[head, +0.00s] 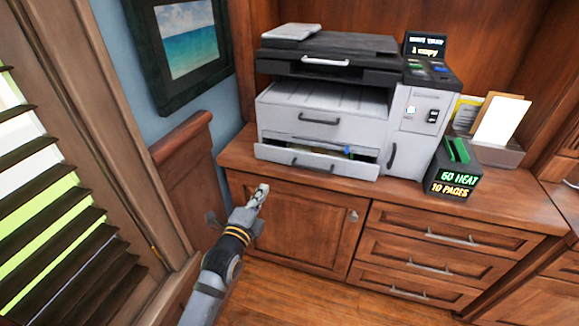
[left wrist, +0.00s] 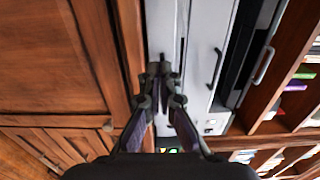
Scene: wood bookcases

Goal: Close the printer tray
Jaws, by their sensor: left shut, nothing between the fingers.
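The printer (head: 340,132) is light grey with a black top and stands on the wooden cabinet. Its bottom tray (head: 280,156) sticks out from the front, showing a gap above its front panel; small blue and green bits show inside. The tray front also shows as a pale strip in the left wrist view (left wrist: 158,25). My left gripper (head: 263,188) is shut and empty, in front of the cabinet and below the tray's left part in the head view. In the left wrist view its fingertips (left wrist: 160,68) overlap the tray front; contact cannot be told. My right gripper is out of view.
A black box with lit text (head: 453,180) stands right of the printer on the cabinet top (head: 400,190). A paper holder (head: 495,148) is behind it. A framed picture (head: 190,45) and window blinds (head: 50,220) are at left. Open floor shows below the cabinet.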

